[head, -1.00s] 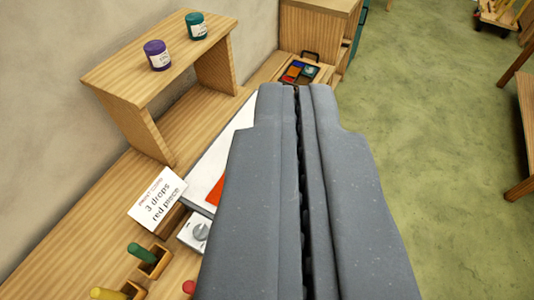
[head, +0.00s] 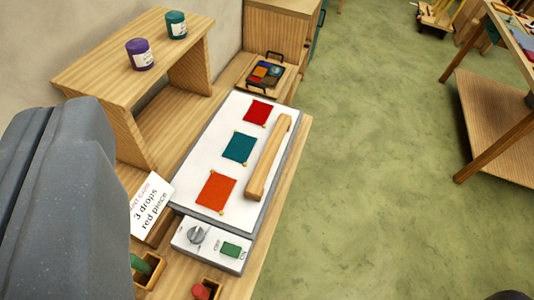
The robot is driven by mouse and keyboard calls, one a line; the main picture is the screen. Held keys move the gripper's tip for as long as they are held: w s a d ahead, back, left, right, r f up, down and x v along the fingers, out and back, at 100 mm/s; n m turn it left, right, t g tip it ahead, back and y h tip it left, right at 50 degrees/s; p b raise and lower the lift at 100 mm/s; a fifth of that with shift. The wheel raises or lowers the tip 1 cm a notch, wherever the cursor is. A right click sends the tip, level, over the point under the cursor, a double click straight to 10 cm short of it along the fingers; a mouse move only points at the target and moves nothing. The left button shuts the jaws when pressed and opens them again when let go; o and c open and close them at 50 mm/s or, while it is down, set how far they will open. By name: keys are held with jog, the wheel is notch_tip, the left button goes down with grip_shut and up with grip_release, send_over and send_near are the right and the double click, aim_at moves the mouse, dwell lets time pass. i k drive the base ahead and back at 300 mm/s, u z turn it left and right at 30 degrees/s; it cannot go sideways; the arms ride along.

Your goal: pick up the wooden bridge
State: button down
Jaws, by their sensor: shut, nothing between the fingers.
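The wooden bridge (head: 268,158) is a long, pale wooden bar. It lies lengthwise along the right side of a white panel (head: 215,150), beside the coloured pieces. My gripper (head: 82,112) shows as a large grey shape at the left edge, close to the camera. It is shut and empty, apart from the bridge and well to its left in the picture. A red piece (head: 258,112), a teal piece (head: 240,148) and an orange piece (head: 216,191) lie in a row on the panel. Nothing hides the bridge.
A control box with a knob (head: 197,235) and green switch (head: 231,249) sits at the panel's near end. A card (head: 150,203) stands left of it. A wooden shelf (head: 100,66) carries a purple jar (head: 140,54) and a teal jar (head: 176,25). Open green floor (head: 370,180) lies right.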

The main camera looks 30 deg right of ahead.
aim_at(255, 190)
jog(key=z, duration=0.05)
jog(key=k, duration=1.5)
jog(key=z, duration=0.4)
jog(key=i, duration=1)
jog(key=u, duration=0.05)
